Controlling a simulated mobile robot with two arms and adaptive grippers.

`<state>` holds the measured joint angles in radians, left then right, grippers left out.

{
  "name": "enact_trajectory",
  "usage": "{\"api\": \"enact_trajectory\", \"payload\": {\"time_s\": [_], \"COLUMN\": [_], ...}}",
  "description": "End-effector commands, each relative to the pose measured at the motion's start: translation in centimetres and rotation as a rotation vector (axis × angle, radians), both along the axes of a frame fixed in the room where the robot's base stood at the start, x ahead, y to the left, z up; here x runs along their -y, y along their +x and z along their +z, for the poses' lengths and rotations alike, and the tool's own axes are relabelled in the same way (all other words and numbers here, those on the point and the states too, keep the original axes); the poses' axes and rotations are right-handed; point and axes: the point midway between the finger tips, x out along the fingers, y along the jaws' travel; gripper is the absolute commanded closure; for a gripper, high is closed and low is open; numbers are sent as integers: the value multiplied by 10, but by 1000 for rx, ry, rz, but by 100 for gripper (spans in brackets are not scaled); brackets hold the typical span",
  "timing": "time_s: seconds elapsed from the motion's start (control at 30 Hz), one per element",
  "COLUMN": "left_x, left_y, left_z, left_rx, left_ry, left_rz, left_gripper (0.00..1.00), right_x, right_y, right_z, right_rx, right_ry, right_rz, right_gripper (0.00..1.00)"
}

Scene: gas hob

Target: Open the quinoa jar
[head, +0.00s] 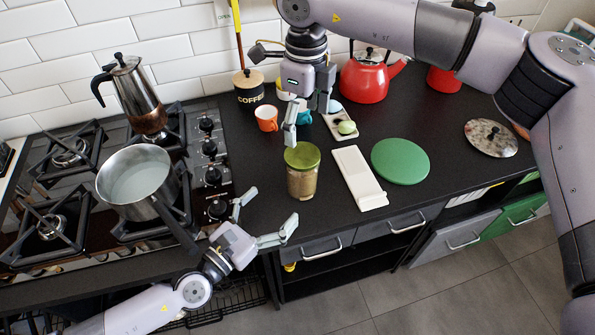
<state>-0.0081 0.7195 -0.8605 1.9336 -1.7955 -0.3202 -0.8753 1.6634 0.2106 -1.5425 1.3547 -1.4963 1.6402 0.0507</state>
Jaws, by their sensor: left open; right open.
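A glass jar (302,183) with a green lid (302,155) and tan grain inside stands upright on the dark counter; I take it for the quinoa jar. The lid is on it. My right gripper (290,138) is above and just behind the jar, pointing down, with its fingers open; I cannot tell if a finger touches the lid. My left gripper (268,215) is open and empty, low at the counter's front edge, left of and in front of the jar, apart from it.
A white rectangular holder (358,178) and a green round board (400,161) lie right of the jar. An orange cup (266,118), a coffee canister (248,90) and a red kettle (364,80) stand behind. A pot (138,182) is on the gas hob at left.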

Motion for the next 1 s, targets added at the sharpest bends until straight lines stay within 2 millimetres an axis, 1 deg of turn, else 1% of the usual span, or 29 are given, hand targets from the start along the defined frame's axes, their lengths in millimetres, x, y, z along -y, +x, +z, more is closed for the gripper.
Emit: {"api": "enact_trajectory", "payload": {"time_s": [0.3, 0.53, 0.7, 1.0], "left_x": [35, 57, 65, 67], "left_y": [48, 77, 87, 89], "left_z": [2, 2, 1, 1], "left_rx": [2, 1, 0, 0], "left_ry": [-8, -6, -5, -4], "left_rz": [4, 4, 3, 2], "left_gripper": [13, 13, 13, 13], "right_x": [-1, -2, -2, -2], "right_y": [-1, -1, -1, -1], "right_z": [-1, -1, -1, -1], "right_rx": [-1, -2, -2, -2], "right_ry": [4, 4, 4, 4], "right_rz": [2, 2, 3, 3], "right_gripper": [19, 19, 19, 19]}}
